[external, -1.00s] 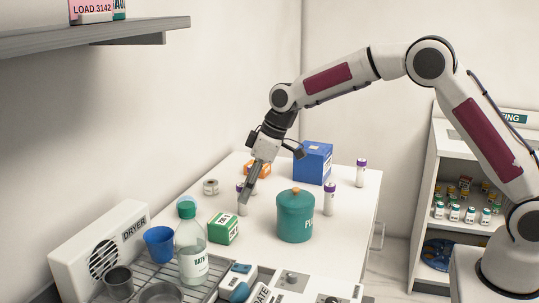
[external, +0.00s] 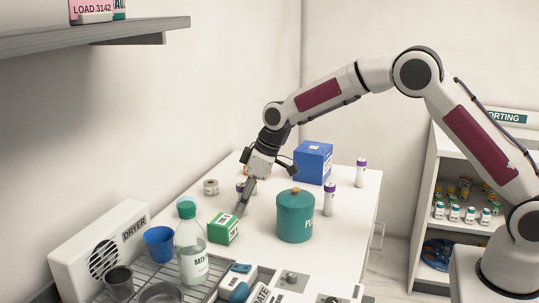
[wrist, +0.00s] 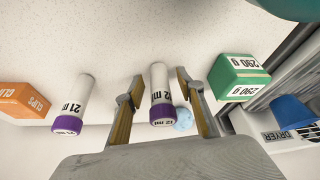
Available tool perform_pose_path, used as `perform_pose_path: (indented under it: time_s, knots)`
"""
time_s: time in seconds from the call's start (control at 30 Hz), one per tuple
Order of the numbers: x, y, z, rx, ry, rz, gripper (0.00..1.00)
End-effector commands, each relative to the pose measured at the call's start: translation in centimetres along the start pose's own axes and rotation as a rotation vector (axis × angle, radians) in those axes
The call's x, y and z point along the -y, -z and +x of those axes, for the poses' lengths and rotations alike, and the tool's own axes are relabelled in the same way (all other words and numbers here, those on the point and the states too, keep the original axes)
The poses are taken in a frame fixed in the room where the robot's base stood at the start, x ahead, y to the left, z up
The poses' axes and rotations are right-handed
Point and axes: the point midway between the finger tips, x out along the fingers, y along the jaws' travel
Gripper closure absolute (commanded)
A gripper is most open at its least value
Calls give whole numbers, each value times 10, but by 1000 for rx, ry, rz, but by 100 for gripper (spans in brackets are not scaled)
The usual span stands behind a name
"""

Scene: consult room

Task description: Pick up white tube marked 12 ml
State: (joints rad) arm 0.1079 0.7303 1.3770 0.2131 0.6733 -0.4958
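In the wrist view a white tube with a purple cap (wrist: 160,95), its label reading as 12 ml, is between the two fingers of my gripper (wrist: 160,79). The fingers are apart, with a gap on each side of the tube. A similar white tube (wrist: 74,105), its label reading as 21 ml, is to the left, outside the fingers. In the external view my gripper (external: 241,208) points down at the table, beside the green box. A purple cap (external: 239,187) shows just behind the fingers; the rest of that tube is mostly hidden.
A green-and-white box (external: 223,229) is close to the fingers. A teal canister (external: 295,217) is to the right. Two more purple-capped tubes (external: 329,199) (external: 360,173) and a blue box (external: 313,162) are farther right. A bottle (external: 191,246) stands in front. An orange box (wrist: 22,99) is at left.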

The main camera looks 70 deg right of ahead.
Motion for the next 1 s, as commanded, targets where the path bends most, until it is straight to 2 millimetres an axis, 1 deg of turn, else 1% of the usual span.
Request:
perform_pose_path:
  time_s: [0.07,0.1,0.2,0.67,0.87,1.0]
  knots:
    - [0,0,0,0,0,0,62]
    - [0,0,0,0,0,0,73]
    - [0,0,0,0,0,0,95]
    - [0,2,-3,-1,0,0,94]
    - [0,8,-18,-3,-1,-1,94]
    - [0,15,-34,-3,-1,-1,94]
